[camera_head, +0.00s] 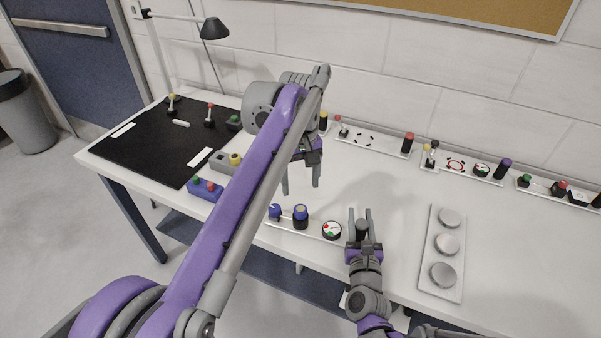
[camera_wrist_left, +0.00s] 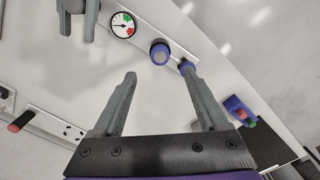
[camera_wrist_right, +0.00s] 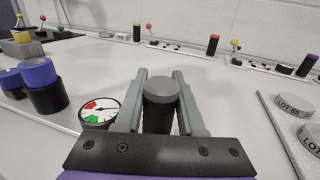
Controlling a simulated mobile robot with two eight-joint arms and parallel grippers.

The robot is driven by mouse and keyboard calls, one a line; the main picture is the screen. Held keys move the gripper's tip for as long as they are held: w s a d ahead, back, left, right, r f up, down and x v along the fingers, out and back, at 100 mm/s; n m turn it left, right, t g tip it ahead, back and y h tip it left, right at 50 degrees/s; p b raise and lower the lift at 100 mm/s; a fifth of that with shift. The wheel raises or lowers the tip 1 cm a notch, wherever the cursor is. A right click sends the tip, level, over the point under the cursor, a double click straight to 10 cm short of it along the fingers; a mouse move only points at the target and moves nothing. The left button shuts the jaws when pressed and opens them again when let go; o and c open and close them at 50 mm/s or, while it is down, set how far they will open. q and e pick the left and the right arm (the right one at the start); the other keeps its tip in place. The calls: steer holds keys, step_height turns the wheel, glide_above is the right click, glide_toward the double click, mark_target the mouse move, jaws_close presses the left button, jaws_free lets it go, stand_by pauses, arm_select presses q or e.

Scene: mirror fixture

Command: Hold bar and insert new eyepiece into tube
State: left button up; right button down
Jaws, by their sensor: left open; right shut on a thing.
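A white bar (camera_head: 283,227) lies near the table's front edge. It carries a dark tube-like cylinder with a blue band (camera_head: 300,216), a blue part (camera_head: 274,211) at its left end and a round gauge (camera_head: 331,230). My right gripper (camera_head: 361,222) is shut on a dark cylinder with a grey top (camera_wrist_right: 160,88), beside the gauge. My left gripper (camera_head: 302,184) is open and empty, pointing down above the table behind the banded cylinder. In the left wrist view the banded cylinder (camera_wrist_left: 160,52) shows beyond the open fingers. I cannot tell which part is the new eyepiece.
A white tray with several grey discs (camera_head: 434,280) lies to the right. White strips with coloured parts (camera_head: 380,141) line the back wall. A black mat (camera_head: 75,140), a lamp (camera_head: 214,30) and a blue box with buttons (camera_head: 205,189) are left. The table's middle is clear.

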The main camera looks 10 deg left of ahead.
arm_select(q)
steer(key=shift+r, duration=1.45)
